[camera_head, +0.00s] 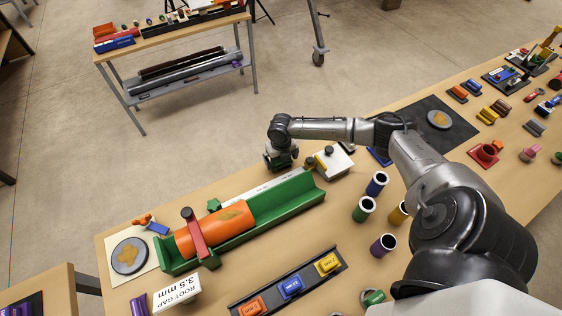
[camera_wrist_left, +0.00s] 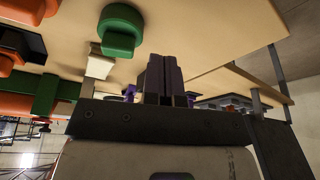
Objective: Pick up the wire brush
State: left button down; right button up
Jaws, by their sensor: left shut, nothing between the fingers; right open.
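I cannot make out the wire brush for certain in either view. My right gripper (camera_head: 281,160) is open at the far edge of the bench, just left of a white block (camera_head: 333,163). A small yellow and dark piece (camera_head: 311,163) lies between that gripper and the block; I cannot tell what it is. The space between the right fingers is too small to see into. My left gripper does not show in the head view.
A green trough (camera_head: 290,205) with an orange pipe (camera_head: 222,229) and red clamp (camera_head: 194,232) fills the bench's left part. Several coloured cups, one of them blue (camera_head: 377,184), stand right of it. A dark rack (camera_head: 288,287) lies in front. A second bench (camera_head: 170,45) stands behind.

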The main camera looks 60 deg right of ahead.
jog(key=shift+f, duration=0.65)
jog(key=c, duration=0.7)
jog(key=shift+r, duration=0.1)
jog(key=shift+r, duration=0.55)
notch_tip(320, 180, up, 3)
jog(key=shift+f, duration=0.15)
jog(key=s+d+r, duration=0.7)
jog(key=s, duration=0.2)
jog(key=shift+d, duration=0.2)
